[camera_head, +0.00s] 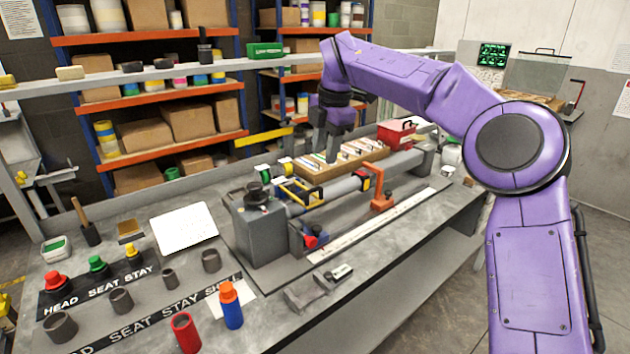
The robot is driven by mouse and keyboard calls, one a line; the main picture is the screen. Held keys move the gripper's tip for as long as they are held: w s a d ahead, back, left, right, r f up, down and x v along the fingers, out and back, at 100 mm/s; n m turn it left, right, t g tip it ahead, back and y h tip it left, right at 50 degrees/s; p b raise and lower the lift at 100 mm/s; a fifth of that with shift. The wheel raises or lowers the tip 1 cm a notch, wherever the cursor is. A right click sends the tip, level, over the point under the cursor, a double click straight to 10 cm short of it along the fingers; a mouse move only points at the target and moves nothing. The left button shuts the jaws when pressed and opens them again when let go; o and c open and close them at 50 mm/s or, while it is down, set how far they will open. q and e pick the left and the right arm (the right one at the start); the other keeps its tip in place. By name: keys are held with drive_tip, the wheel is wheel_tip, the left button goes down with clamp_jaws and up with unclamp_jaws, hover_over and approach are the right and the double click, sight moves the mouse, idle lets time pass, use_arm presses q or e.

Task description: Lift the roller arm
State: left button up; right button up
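A grey bench fixture stands on the bench, with a dark grey block (262,232) at its left end and a horizontal grey tube running to the right. A yellow U-shaped frame (301,191) sits along the tube near the block. An orange upright bracket (378,190) stands farther right on the fixture's base. I cannot tell for sure which of these is the roller arm. My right gripper (332,148) points down above and behind the tube, near a wooden tray; nothing clear shows in it, and its finger gap is too small to judge. My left gripper is out of view.
A wooden tray (325,172) and a red box (396,132) sit behind the fixture. Red (185,332) and blue (231,308) bottles, caps and cups stand at the front left. Shelves with cartons (192,119) are behind a pale rail. The bench's front right strip is clear.

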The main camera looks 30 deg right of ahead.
sight(319, 187)
drive_tip(key=f, duration=0.3)
drive_tip(key=w+f, duration=0.1)
drive_tip(key=f, duration=0.4)
drive_tip(key=shift+w+a+f, duration=0.1)
drive_tip(key=shift+w+f, duration=0.25)
drive_tip(key=shift+s, duration=0.1)
drive_tip(key=shift+c, duration=0.3)
clamp_jaws()
